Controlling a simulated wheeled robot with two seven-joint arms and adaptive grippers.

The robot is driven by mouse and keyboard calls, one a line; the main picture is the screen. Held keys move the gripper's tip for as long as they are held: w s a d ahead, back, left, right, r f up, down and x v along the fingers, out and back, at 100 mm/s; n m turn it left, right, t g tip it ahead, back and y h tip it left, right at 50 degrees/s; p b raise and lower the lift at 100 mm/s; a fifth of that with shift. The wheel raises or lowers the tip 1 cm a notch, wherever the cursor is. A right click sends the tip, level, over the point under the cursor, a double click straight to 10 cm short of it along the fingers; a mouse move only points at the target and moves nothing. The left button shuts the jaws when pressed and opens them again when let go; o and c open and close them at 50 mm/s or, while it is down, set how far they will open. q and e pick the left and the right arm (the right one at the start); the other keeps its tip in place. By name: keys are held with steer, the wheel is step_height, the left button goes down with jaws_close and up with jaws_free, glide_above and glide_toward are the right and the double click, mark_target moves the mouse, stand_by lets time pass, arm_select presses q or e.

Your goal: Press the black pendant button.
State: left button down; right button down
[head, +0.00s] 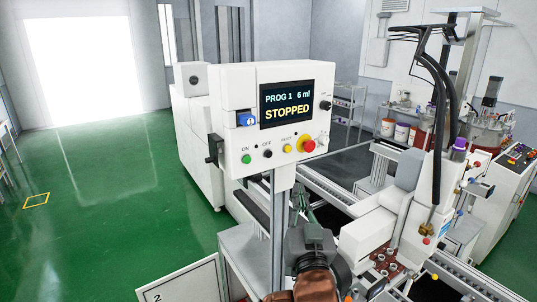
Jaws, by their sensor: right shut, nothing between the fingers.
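The pendant is a white control box (232,98) on a grey post. Its screen (287,103) reads "PROG 1 6 ml" and "STOPPED". The black button (267,154), by the label OFF, is on the lower front panel, between the green ON button (246,159) and the yellow button (287,148). My right gripper (300,190) is shut and empty, pointing up just below the pendant's lower right part. In the picture it is apart from the black button, below and right of it. My left gripper is out of view.
A red mushroom button on a yellow base (307,146) is right of the yellow button. A black knob (325,105) and blue switch (246,119) flank the screen. The pendant's post (279,215) stands left of my gripper.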

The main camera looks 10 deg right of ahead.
steer(key=s+a+r+t, duration=0.1)
steer(key=s+r, duration=0.2)
steer(key=r, duration=0.4)
steer(key=shift+s+a+m+t, duration=0.2)
steer(key=shift+s+m+t, duration=0.1)
steer(key=shift+m, duration=0.1)
steer(key=shift+w, duration=0.1)
steer(key=b, duration=0.1)
glide_toward(269, 154)
steer(key=w+d+r, duration=0.3)
steer(key=shift+w+a+r, duration=0.1)
steer(key=shift+w+r, duration=0.05)
steer(key=shift+w, duration=0.4)
steer(key=shift+w+a+r, duration=0.1)
steer(key=shift+w, duration=0.4)
steer(key=shift+w, duration=0.15)
steer(key=shift+w+a, duration=0.1)
steer(key=shift+w, duration=0.2)
